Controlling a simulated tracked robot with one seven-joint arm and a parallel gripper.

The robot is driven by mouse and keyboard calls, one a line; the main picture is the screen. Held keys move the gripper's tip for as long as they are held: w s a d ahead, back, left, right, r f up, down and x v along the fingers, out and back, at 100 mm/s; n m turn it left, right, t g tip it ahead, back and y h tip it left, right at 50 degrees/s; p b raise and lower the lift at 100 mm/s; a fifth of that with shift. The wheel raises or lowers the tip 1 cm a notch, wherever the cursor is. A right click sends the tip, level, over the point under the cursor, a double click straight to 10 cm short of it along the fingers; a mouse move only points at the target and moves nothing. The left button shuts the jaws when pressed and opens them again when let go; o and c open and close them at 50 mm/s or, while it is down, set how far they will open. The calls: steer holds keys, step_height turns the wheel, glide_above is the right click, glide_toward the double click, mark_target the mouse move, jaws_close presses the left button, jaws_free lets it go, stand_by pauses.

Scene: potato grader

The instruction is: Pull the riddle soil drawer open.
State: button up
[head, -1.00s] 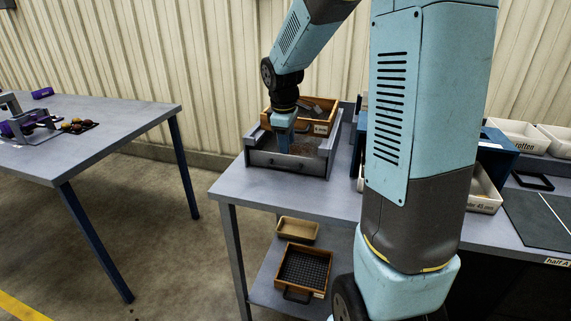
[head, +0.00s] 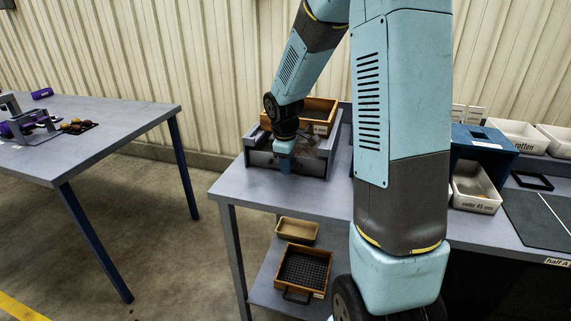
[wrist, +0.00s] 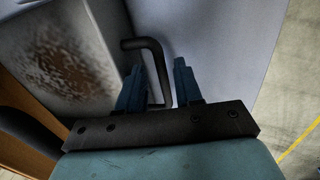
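The grey riddle unit (head: 316,168) stands at the left end of the near bench, with the soil drawer's front low on its near side. In the wrist view, a grey surface with brown soil (wrist: 70,70) lies at left. A dark bent bar handle (wrist: 155,55) sticks out from it over the bench. My gripper (head: 285,168) is at the drawer front, pointing down. In the wrist view my gripper (wrist: 158,85) is open, with a blue finger on each side of the handle and gaps still showing. Where the handle's lower end meets the fingers is hidden by the gripper body.
A wooden-framed sieve (head: 322,106) sits at the back of the riddle. Bench top (head: 260,190) is clear in front of it. A second sieve (head: 302,270) and a tan tray (head: 297,230) are on the shelf below. A blue box (head: 483,150) and white bins stand at right.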

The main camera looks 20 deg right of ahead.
jaws_close()
stand_by(0.3)
